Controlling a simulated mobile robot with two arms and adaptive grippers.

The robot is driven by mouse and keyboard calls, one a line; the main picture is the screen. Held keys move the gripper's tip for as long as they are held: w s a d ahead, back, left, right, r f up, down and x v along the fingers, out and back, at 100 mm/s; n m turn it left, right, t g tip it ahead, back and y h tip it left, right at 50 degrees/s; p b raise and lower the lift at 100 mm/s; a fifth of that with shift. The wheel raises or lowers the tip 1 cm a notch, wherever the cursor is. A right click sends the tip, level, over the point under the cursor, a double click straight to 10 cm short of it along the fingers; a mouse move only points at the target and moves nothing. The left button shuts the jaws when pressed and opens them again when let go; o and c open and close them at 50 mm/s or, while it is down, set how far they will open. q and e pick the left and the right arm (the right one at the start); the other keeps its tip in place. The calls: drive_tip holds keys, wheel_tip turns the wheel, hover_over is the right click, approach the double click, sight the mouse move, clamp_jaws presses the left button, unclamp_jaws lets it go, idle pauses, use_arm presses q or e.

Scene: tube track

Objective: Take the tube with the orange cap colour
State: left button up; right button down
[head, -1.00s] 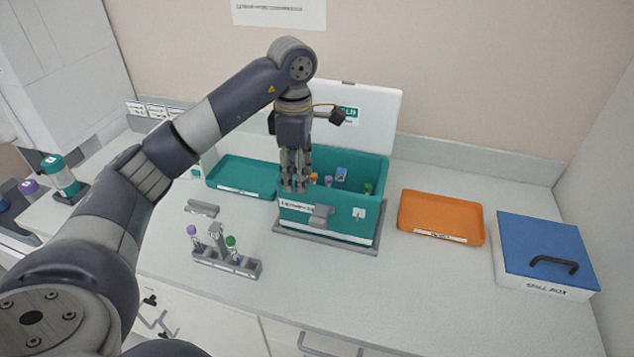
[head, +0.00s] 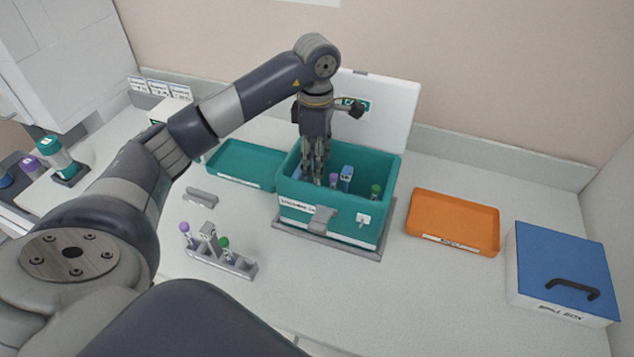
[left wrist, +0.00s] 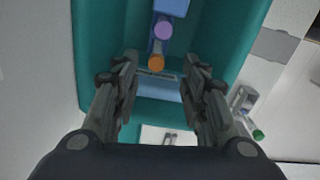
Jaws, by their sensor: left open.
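The tube with the orange cap (left wrist: 156,62) shows in the left wrist view, inside the teal box (head: 330,213), between my left fingertips in the picture. Only its cap shows clearly. In the head view my left gripper (head: 314,180) hides it. My left gripper points down into the left part of the open box, with its fingers apart on either side of the orange cap. I cannot tell how far above the cap the fingertips are. A purple-capped tube (head: 333,180) stands close by in the box. My right gripper is out of view.
The box also holds a blue item (head: 347,173) and a green-capped tube (head: 375,190). A grey rack (head: 225,262) with capped tubes stands front left. A teal tray (head: 240,165), an orange tray (head: 455,220) and a blue-lidded spill box (head: 560,262) flank the box.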

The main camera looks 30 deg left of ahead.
use_arm(q)
drive_tip(key=f, duration=0.1)
drive_tip(key=f+p, duration=0.1)
drive_tip(key=f, duration=0.2)
drive_tip(key=shift+w+f+p, duration=0.25)
drive_tip(key=shift+f+p, duration=0.05)
drive_tip(key=shift+p, duration=0.05)
drive_tip(key=shift+f, duration=0.65)
drive_tip(key=c, duration=0.9)
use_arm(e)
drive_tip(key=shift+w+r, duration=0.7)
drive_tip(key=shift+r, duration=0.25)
